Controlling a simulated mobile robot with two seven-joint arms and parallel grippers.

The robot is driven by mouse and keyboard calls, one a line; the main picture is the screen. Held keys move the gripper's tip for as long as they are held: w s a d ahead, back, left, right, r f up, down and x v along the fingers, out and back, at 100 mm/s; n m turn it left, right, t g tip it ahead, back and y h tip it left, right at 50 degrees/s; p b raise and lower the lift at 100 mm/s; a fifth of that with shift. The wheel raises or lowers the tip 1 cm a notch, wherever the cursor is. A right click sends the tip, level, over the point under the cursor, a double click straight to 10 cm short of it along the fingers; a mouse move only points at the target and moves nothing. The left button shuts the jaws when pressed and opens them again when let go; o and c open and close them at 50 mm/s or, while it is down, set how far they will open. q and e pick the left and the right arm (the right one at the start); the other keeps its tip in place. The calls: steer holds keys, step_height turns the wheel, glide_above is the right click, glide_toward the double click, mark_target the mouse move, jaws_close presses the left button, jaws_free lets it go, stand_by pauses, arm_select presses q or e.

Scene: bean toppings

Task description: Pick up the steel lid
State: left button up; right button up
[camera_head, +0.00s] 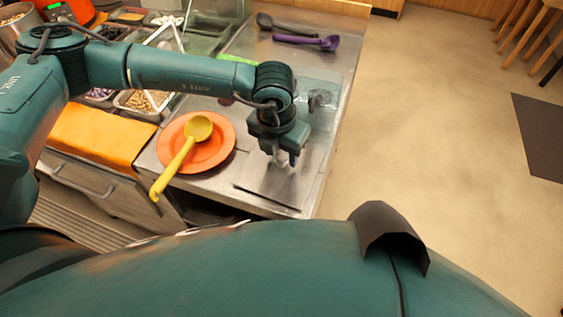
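The steel lid (263,187) is a flat grey rectangular sheet lying on the counter near its front edge, in the head view. A small shiny handle (281,163) seems to stand up from its far part. My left gripper (281,158) points down over this handle. Its two fingers are spread, one on each side, and look apart from the handle. The gripper and wrist hide part of the lid and the handle's top. My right gripper is not in view.
Left of the lid an orange plate (222,150) holds a yellow ladle (177,164). A clear container (318,85) stands just behind my gripper. Purple (318,43) and dark (285,27) utensils lie at the back. Topping trays (140,105) are at left. Open floor lies right.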

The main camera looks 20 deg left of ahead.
arm_select(q)
jaws_close()
steer(key=shift+r, duration=0.2)
stand_by(0.4)
